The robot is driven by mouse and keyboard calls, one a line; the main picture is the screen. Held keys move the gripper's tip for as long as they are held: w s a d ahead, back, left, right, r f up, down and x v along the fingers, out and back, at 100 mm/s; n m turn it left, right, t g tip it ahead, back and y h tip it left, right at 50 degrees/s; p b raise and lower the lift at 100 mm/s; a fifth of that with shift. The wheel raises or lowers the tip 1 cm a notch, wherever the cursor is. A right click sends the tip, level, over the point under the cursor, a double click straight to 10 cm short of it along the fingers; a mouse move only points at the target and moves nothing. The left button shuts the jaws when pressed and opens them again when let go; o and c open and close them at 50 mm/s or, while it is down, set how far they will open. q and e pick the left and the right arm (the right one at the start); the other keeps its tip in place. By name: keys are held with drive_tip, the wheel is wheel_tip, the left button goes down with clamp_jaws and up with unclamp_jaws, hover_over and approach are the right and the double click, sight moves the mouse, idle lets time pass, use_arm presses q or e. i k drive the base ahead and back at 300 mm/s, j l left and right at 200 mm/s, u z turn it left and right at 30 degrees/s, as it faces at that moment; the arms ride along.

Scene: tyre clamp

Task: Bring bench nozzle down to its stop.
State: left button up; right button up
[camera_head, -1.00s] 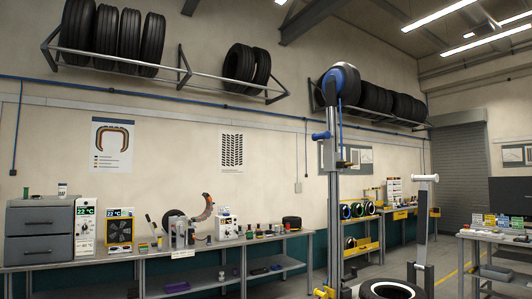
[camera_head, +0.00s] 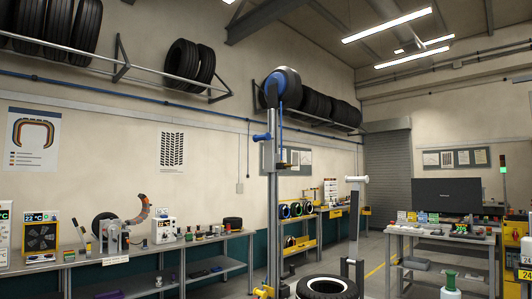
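No part clearly readable as the bench nozzle shows in the head view. A long grey bench (camera_head: 60,264) along the left wall carries a small grey fixture (camera_head: 113,238) with a curved orange piece (camera_head: 137,213) above it and a dark lever (camera_head: 80,231) at its left. A white instrument box (camera_head: 164,230) stands to its right. A second bench (camera_head: 398,230) on the right holds small coloured items and a dark monitor (camera_head: 446,195). Which of these bears the nozzle I cannot tell. Neither of my grippers is in view.
A tall post (camera_head: 273,190) with a blue-rimmed wheel stands in the middle. A tyre (camera_head: 327,287) is at its foot, with a shorter grey column (camera_head: 355,230) beside it. Open floor (camera_head: 378,280) lies between the column and the right bench.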

sight(273, 163)
drive_tip(key=i+j, duration=0.55)
drive_tip(key=i+j+z, duration=0.4)
drive_tip(key=i+j, duration=0.2)
drive_tip(key=j, duration=0.25)
